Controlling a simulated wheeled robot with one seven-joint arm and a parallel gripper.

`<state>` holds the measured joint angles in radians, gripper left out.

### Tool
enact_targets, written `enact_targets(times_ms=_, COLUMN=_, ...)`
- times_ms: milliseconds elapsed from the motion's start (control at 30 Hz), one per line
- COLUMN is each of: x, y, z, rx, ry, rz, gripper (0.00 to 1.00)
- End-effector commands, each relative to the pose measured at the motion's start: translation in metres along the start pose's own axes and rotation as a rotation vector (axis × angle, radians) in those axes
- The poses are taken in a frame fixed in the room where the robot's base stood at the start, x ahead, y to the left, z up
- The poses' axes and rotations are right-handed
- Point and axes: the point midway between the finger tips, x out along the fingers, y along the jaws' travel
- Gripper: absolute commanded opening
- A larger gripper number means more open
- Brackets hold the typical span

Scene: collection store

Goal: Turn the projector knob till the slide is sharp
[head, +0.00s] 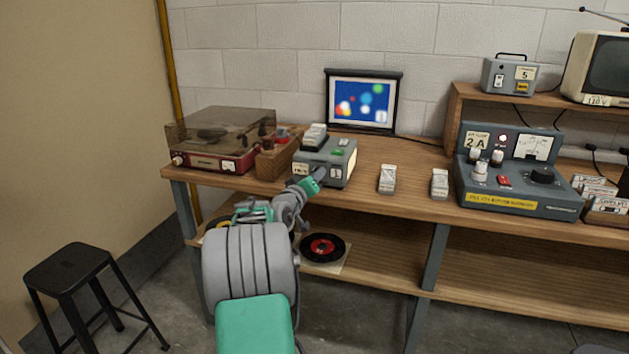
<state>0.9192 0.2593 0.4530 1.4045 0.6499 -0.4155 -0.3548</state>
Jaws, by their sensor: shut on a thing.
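The small screen (362,103) behind the projector shows the slide as soft blurred spots of white, red, green and light blue on a blue ground. Its edges are not sharp.
A record player (217,150) with a smoky lid and a wooden box (277,158) stand left of the projector. Two small pale devices (387,179) and a grey control console (519,180) stand to the right. A black stool (70,270) stands at lower left.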

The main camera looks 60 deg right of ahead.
Motion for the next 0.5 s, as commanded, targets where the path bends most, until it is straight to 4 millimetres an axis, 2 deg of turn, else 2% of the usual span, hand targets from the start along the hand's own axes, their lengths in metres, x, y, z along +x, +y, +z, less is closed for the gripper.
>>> enact_targets(times_ms=33, x=0.0, y=0.0001, z=0.0002, rx=-0.001, ry=-0.001, rz=0.0, gripper=0.31)
enact_targets(times_ms=267, x=0.0, y=0.0, z=0.0001, rx=-0.001, ry=-0.001, rz=0.0, gripper=0.5)
enact_targets(times_ms=500, x=-0.0003, y=0.0, z=0.0, rx=-0.002, ry=0.0, rz=0.0, gripper=0.52)
